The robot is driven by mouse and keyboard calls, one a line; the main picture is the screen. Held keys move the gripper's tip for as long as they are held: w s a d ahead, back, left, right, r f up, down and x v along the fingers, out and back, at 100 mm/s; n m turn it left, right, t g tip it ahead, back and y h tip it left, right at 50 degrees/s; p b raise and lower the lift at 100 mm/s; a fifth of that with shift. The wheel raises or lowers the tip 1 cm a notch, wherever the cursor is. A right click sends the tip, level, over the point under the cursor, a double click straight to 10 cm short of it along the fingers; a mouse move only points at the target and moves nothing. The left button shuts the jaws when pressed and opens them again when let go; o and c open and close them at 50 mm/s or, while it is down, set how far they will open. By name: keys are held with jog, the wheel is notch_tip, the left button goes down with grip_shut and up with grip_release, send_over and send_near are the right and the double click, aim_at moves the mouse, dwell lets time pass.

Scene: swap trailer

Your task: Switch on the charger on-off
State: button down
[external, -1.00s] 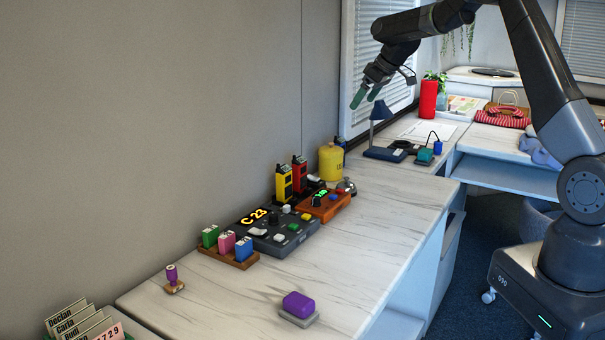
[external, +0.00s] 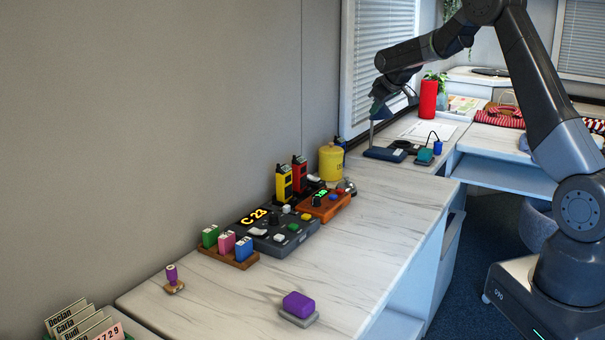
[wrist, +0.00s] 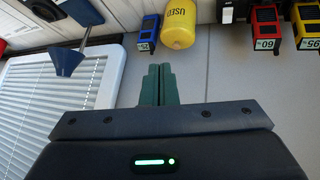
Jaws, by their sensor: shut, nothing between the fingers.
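My gripper (external: 378,100) is in the air near the desk lamp, by the window blind, and its green fingers (wrist: 157,84) are closed together with nothing between them. No part is clearly marked as the charger's on-off. My gripper is well behind and above both, touching neither.
The blue lamp (wrist: 66,62) is close to my gripper. A yellow canister (external: 331,165), a red radio (external: 299,175) and a yellow radio (external: 284,184) stand along the wall.

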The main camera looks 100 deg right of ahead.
jog(key=s+d+f+h+b, duration=0.2)
jog(key=d+f+h+b, duration=0.1)
jog(key=d+f+b, duration=0.1)
jog(key=w+a+f+n+t+b, duration=0.1)
jog(key=w+a+f+t+b, duration=0.1)
jog(key=w+f, duration=0.3)
jog(key=w+a+f+n+t+y+b, duration=0.1)
jog(key=w+a+f+t+b, duration=0.2)
jog(key=w, duration=0.4)
notch_tip(320, 180, down, 2)
jog(key=shift+f+t+b, duration=0.15)
jog(key=shift+t+b, duration=0.75)
jog(key=shift+t, duration=0.3)
send_over(316, 179)
jog(key=f, duration=0.4)
jog(key=shift+s+a+f, duration=0.3)
jog(key=shift+s, duration=0.05)
jog(key=shift+w+d+f, duration=0.1)
jog(key=shift+d+f, duration=0.05)
jog(key=shift+f, duration=0.5)
jog(key=shift+w+d+f, duration=0.1)
jog(key=shift+f, duration=0.5)
jog(key=shift+w+d+f, duration=0.15)
jog(key=shift+f, duration=0.3)
